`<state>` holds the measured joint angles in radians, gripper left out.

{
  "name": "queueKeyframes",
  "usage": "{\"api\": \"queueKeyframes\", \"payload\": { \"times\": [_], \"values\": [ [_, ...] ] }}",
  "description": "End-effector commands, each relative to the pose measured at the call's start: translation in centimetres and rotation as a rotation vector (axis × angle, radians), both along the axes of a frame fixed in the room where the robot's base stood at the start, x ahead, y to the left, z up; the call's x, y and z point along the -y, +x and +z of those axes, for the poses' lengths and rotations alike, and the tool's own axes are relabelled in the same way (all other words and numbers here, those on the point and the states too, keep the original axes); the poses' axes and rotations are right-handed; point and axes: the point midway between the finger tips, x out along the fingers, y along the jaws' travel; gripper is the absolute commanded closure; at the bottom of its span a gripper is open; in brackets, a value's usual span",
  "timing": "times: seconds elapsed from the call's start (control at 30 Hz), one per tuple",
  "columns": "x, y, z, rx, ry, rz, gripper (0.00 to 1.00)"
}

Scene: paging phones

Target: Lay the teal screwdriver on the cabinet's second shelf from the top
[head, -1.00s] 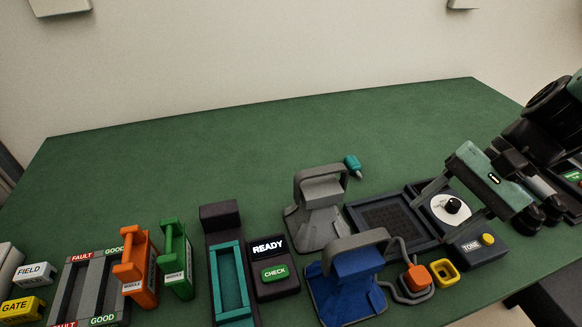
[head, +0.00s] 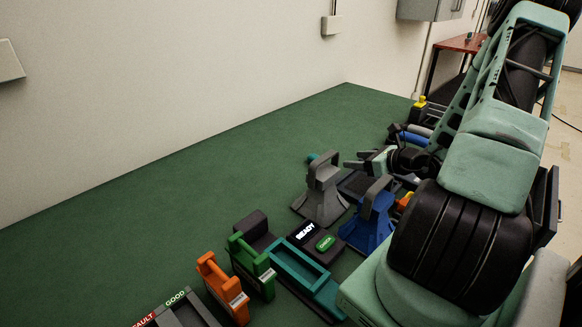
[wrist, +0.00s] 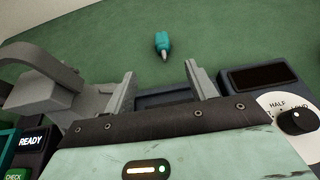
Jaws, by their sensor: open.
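The teal screwdriver (wrist: 162,43) lies on the green bench in the wrist view, its pale tip toward me. In the head view the screwdriver (head: 312,158) shows as a small teal piece behind the grey handled stand. My gripper (wrist: 162,85) is open and empty; the screwdriver lies beyond the fingertips, roughly in line with the gap between them. In the head view my gripper (head: 352,163) is to the right of the screwdriver, apart from it. I cannot make out a cabinet with shelves in these views.
A grey handled stand (head: 322,192) and a blue one (head: 370,220) stand close to my gripper. Orange (head: 222,288) and green (head: 252,266) handled modules are nearer. A red-topped table (head: 462,44) stands farther back. The far bench is clear.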

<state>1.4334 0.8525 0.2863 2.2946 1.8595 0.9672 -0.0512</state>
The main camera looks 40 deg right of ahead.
Motion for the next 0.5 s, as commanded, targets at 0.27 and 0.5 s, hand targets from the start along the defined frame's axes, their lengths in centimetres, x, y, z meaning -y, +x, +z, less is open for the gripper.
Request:
{"api": "queueKeyframes", "payload": {
  "times": [0.27,0.5],
  "values": [
    [-0.2,4.2,-1.7,0.002,0.004,-0.004,0.44],
    [-0.5,8.7,-3.6,0.002,0.003,-0.003,0.44]
  ]
}}
